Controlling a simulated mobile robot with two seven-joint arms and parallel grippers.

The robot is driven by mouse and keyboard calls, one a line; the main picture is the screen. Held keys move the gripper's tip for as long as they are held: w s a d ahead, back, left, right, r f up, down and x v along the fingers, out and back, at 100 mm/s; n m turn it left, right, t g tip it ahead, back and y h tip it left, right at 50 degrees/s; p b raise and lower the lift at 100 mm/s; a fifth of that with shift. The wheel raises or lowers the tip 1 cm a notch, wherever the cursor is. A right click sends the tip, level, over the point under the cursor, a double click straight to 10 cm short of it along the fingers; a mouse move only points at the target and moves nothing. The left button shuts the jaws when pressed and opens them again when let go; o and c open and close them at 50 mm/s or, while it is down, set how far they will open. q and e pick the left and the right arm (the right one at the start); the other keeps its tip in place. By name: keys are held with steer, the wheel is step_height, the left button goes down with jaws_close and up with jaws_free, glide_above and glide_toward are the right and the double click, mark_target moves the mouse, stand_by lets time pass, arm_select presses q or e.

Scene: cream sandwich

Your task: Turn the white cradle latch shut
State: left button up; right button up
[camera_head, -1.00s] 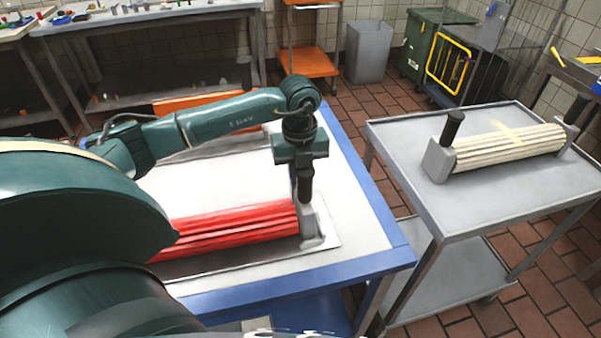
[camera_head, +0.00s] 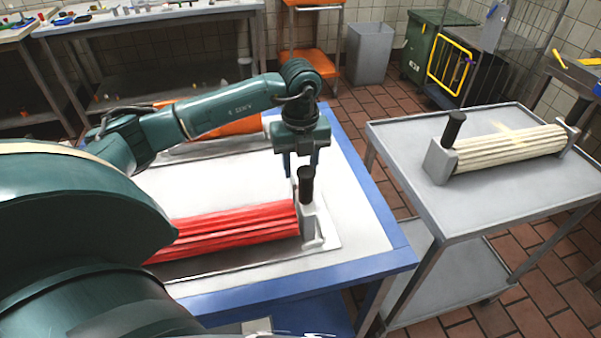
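A ribbed red roller (camera_head: 235,230) lies in a grey end cradle (camera_head: 309,222) on the near table. A black upright handle (camera_head: 306,185) stands at its right end. My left gripper (camera_head: 302,168) points down just above this handle and looks open and empty, its fingers around or just over the handle top. A ribbed cream roller (camera_head: 510,147) sits on the grey cart at the right, between a grey end block (camera_head: 439,160) with a black handle (camera_head: 453,128) and another at its far end. I cannot make out a separate white latch. My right gripper is out of view.
The near table (camera_head: 358,234) has a blue edge and a pale top, clear behind the red roller. A gap of tiled floor separates it from the cart (camera_head: 475,213). An orange item (camera_head: 235,127) lies at the table's back. Bins and a cage stand farther back.

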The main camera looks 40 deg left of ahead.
arm_select(q)
step_height(320, 180, up, 10)
steer(key=shift+r+b, duration=0.15)
steer(key=shift+b, duration=0.2)
steer(key=shift+s, duration=0.1)
stand_by(0.3)
